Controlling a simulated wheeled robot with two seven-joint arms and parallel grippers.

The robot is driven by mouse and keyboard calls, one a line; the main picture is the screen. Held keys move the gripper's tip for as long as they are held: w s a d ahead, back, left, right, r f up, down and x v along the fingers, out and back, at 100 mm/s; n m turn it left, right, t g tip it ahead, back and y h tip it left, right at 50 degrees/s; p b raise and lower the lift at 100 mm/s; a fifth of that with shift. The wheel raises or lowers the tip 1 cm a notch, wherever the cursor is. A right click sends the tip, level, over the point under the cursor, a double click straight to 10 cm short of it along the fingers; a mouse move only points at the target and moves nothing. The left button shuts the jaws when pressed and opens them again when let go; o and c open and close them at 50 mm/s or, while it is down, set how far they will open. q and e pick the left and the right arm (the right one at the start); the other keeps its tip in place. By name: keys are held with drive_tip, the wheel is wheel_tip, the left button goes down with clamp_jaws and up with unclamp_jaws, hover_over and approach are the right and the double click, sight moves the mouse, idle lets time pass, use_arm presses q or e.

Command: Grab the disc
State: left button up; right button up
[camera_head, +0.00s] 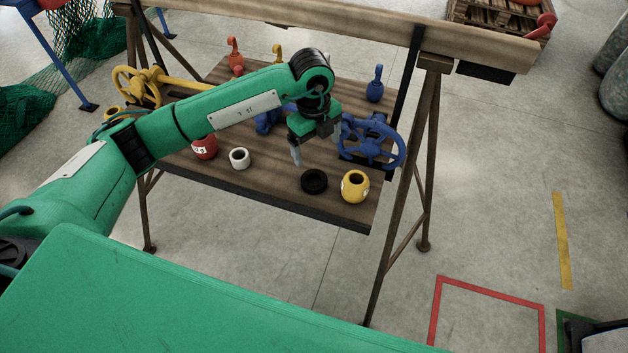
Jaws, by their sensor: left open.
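A black disc (314,181) lies flat on the wooden table (270,187) near its front right part. It is round and dark, with a sunken middle. My left gripper (313,146) hangs above the table, pointing down, a little behind and above the disc. Its fingers are apart and I see nothing between them. One finger shows pale at the left, and the other is partly lost against the blue wheel. My right gripper does not show.
A yellow round pot (355,187) stands right of the disc. A white ring (240,158) and a red can (204,147) stand to the left. Bare tabletop lies left of the disc.

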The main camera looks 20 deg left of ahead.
use_arm(q)
drive_tip(key=a, duration=0.2)
drive_tip(key=p, duration=0.2)
hover_over(314, 174)
drive_tip(key=s, duration=0.2)
drive_tip(key=shift+y, duration=0.4)
wheel_tip(314, 174, down, 8)
drive_tip(key=shift+w+r, duration=0.1)
drive_tip(key=shift+w, duration=0.05)
drive_tip(key=shift+f, duration=0.5)
drive_tip(key=f, duration=0.1)
drive_tip(key=f+p, duration=0.1)
drive_tip(key=f, duration=0.1)
drive_tip(key=shift+d+f, duration=0.25)
drive_tip(key=shift+f, duration=0.6)
drive_tip(key=c, duration=1.1)
drive_tip(key=shift+r, duration=0.1)
